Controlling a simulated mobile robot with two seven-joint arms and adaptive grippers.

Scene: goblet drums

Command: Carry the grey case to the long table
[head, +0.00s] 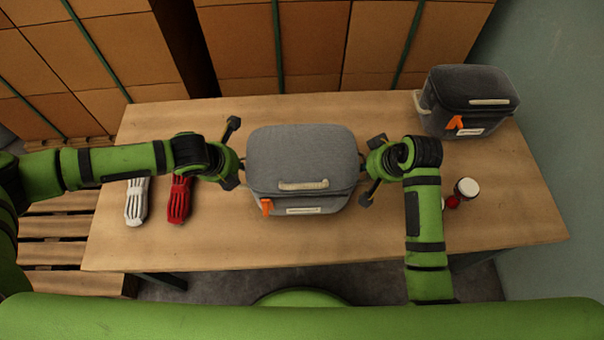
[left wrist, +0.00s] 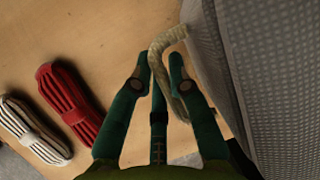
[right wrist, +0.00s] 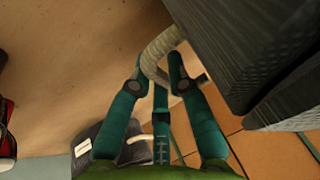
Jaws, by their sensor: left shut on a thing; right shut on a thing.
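The grey case (head: 300,150) is at the middle of a long wooden table (head: 150,240). It looks upright, with a pale front handle, an orange tag and a white label; I cannot tell whether it touches the tabletop. My left gripper (head: 241,166) is shut on the rope handle (left wrist: 160,42) on its left side. My right gripper (head: 368,165) is shut on the rope handle (right wrist: 158,48) on its right side. The case wall (left wrist: 245,60) fills the right of the left wrist view.
A second, darker case (head: 465,95) stands at the table's back right. White (head: 137,202) and red (head: 179,200) bundles lie at the left. A white-lidded jar (head: 467,188) and small red items sit right of my right arm. Strapped cartons (head: 240,40) stand behind; pallets lie left.

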